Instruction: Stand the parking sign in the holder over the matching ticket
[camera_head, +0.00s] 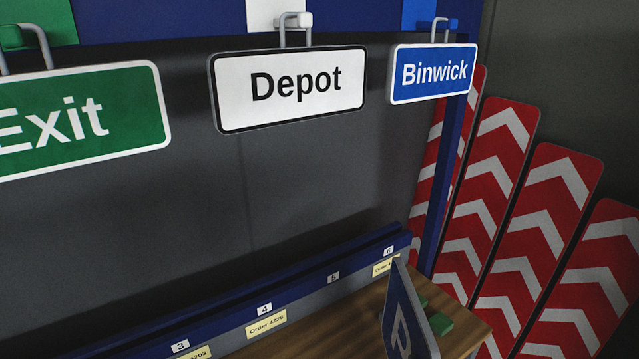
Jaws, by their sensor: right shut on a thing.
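The parking sign (401,322) is a blue panel with a white P, seen steeply from the side, upright and leaning at the bottom right. My right gripper is shut on it, largely hidden behind the sign and below the picture. The holder (300,279) is a long blue rail with numbered places 3 to 6 showing; the sign is in front of it, near place 6. Yellow tickets are under place 3 (194,353), place 4 (266,324) and place 6 (386,266), the last partly covered. Place 5 (333,277) shows no ticket. My left gripper is not visible.
Exit (75,120), Depot (290,88) and Binwick (433,73) signs hang from hooks above the rail. Small green pieces (440,323) show beside the sign over the wooden tabletop (345,307). Red-and-white chevron boards (537,235) lean at the right.

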